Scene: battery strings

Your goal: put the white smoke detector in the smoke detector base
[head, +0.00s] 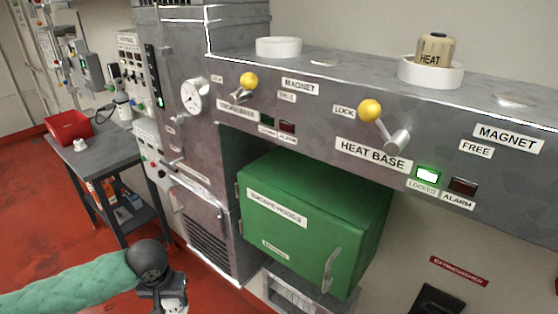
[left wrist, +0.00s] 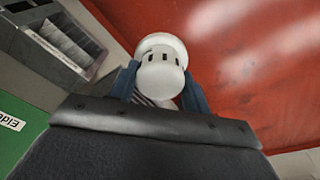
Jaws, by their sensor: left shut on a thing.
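My left gripper (head: 168,293) is low in the head view, in front of the steel unit. It is shut on the white smoke detector (left wrist: 160,72), a rounded white body with dark slots that sits between the blue-grey fingers in the left wrist view. Only a little of the detector (head: 174,305) shows in the head view, at the bottom edge. The smoke detector base appears to be the empty white ring (head: 278,47) on the steel ledge, well above and right of the gripper; its label below is partly hidden by a lever. My right gripper is not in view.
A beige HEAT detector (head: 434,49) sits in the other white ring (head: 432,77). Yellow-knobbed levers (head: 248,80) (head: 369,110) stick out from the ledge front. The heat base's green lamp (head: 428,175) is lit. A green cabinet (head: 310,222) is below. A red bin (head: 68,127) stands on the left table.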

